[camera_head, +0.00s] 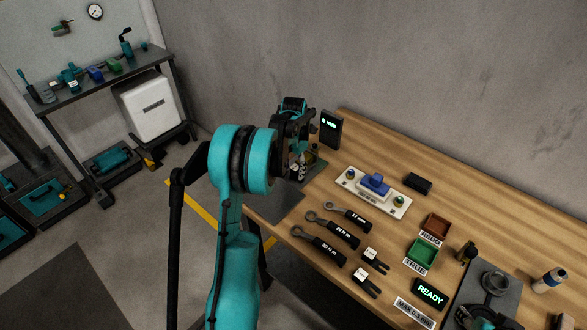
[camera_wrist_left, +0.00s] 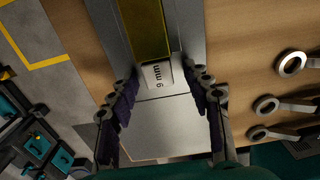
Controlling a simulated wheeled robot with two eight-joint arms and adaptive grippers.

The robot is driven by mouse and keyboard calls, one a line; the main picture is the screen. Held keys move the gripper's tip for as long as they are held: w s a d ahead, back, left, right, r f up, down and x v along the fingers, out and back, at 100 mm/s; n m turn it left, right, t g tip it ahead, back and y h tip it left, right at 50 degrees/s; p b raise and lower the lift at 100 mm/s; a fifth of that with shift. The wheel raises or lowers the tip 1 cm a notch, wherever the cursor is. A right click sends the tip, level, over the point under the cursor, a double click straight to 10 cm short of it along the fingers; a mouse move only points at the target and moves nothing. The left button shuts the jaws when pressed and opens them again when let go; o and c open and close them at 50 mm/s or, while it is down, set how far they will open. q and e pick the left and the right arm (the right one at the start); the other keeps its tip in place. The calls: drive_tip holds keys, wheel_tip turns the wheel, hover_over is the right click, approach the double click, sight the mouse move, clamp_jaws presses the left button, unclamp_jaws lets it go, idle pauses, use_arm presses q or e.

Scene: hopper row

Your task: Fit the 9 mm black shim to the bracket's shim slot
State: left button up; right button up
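My left gripper (camera_head: 298,165) is over the left end of the workbench, above a dark fixture that my arm and gripper mostly hide. Between and beyond the fingertips lies a white tag (camera_wrist_left: 158,75) reading "9 mm". It sits at the end of a yellowish strip (camera_wrist_left: 150,28) between grey walls. I cannot tell how much of the black shim shows there, or make out the bracket's slot.
On the bench (camera_head: 470,195) lie several wrenches (camera_head: 335,230), a white block with a blue part (camera_head: 373,193), a red tray (camera_head: 436,225) and a green tray (camera_head: 422,252). A black display (camera_head: 331,129) stands behind my gripper. A grey mat (camera_head: 275,205) is at the left edge.

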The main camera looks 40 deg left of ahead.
use_arm(q)
wheel_tip(320, 180, up, 12)
idle(0.6)
drive_tip(key=s+d+r+m+t, duration=0.25)
drive_tip(key=s+d+m, duration=0.25)
drive_tip(key=d+m, duration=0.3)
drive_tip(key=s+d+r+m+t, duration=0.1)
drive_tip(key=s+d+r+m, duration=0.3)
drive_tip(key=d+m, duration=0.45)
drive_tip(key=s+d+f+m+t, duration=0.2)
drive_tip(key=s+d+f+m, duration=0.1)
drive_tip(key=s+m, duration=0.4)
drive_tip(key=s+d+f+m+t, duration=0.1)
drive_tip(key=s+d+f+m, duration=0.2)
drive_tip(key=s+d+m, duration=0.3)
drive_tip(key=m, duration=0.5)
drive_tip(key=shift+s+f+t, duration=0.3)
drive_tip(key=shift+s+t, duration=0.05)
